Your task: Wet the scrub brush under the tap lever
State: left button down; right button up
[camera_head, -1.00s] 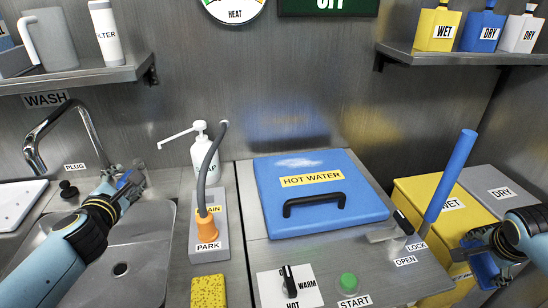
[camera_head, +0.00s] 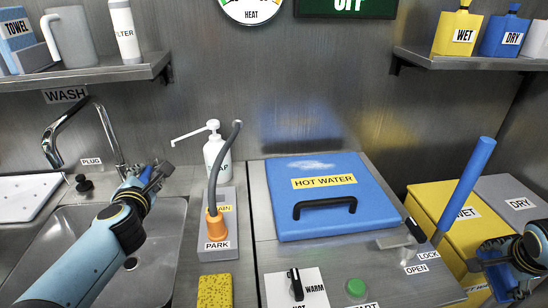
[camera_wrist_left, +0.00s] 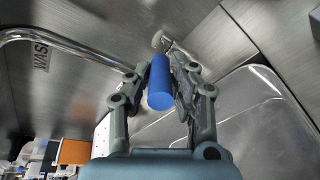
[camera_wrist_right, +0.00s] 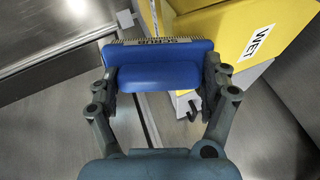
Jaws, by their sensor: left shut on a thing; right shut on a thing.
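The curved metal tap (camera_head: 62,125) stands behind the sink (camera_head: 160,248) at the left of the head view. My left gripper (camera_head: 150,182) is at the tap's base, right of the spout. In the left wrist view, my left gripper (camera_wrist_left: 160,90) is shut on the blue cylindrical tap lever (camera_wrist_left: 160,82). My right gripper (camera_head: 500,268) is at the lower right, in front of the yellow WET box. In the right wrist view, my right gripper (camera_wrist_right: 158,85) is shut on the blue scrub brush (camera_wrist_right: 158,75), whose pale bristles point away from the palm. No water stream is visible.
A grey drain hose (camera_head: 213,165) sits in an orange PARK holder right of the sink. A yellow sponge (camera_head: 215,291) lies in front. The blue HOT WATER lid (camera_head: 335,225) is closed. A tall blue lever (camera_head: 465,185) rises between it and the yellow WET box (camera_head: 445,190).

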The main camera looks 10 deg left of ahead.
pick_arm(q)
jog(key=shift+d+f, duration=0.1)
jog(key=shift+d, duration=0.05)
jog(key=shift+s, duration=0.1)
jog(key=c, duration=1.4)
grip_release()
jog(key=shift+c, duration=0.2)
jog(key=shift+o, duration=1.4)
jog(key=v, duration=1.1)
jog(key=shift+s, duration=0.4)
